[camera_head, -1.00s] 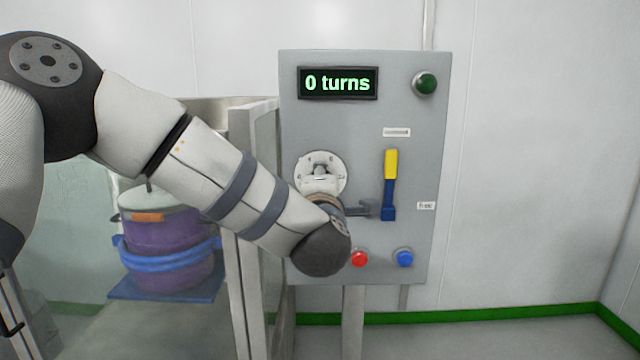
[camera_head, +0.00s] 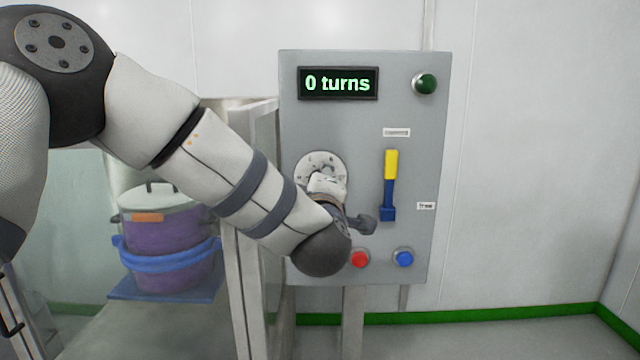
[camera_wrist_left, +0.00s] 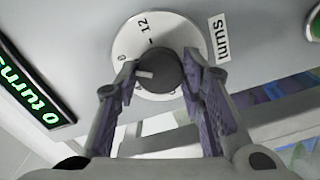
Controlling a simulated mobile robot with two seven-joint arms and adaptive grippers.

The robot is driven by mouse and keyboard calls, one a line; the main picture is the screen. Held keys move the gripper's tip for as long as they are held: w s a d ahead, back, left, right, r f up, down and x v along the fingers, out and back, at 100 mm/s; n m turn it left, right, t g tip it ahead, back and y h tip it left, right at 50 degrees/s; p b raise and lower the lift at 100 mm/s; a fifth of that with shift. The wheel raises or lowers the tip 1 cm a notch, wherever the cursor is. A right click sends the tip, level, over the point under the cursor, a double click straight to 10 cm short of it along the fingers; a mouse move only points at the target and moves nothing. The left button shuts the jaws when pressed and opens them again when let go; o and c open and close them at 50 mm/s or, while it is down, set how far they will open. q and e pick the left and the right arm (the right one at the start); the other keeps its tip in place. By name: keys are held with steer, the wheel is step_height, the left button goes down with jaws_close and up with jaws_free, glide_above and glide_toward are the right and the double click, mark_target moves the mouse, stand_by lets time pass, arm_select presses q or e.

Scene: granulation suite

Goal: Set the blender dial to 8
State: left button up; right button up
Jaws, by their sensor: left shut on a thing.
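The blender dial has a white round plate (camera_head: 309,168) with dark marks on the grey control panel (camera_head: 300,125). In the left wrist view its dark knob (camera_wrist_left: 161,72) carries a short white pointer line, and a "12" shows on the plate (camera_wrist_left: 165,24). My left gripper (camera_wrist_left: 158,71) is shut on the knob, one finger on each side. In the head view the gripper (camera_head: 325,184) covers the lower part of the dial. The display (camera_head: 337,83) reads "0 turns". My right gripper is in neither view.
Red (camera_head: 360,259) and blue (camera_head: 404,258) buttons sit below, a green button (camera_head: 425,84) at top right. A clear-walled enclosure with a purple lidded vessel (camera_head: 168,258) is at left.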

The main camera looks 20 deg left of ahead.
arm_select(q)
steer(key=o, duration=1.1)
steer(key=shift+o, duration=0.2)
steer(key=v, duration=1.2)
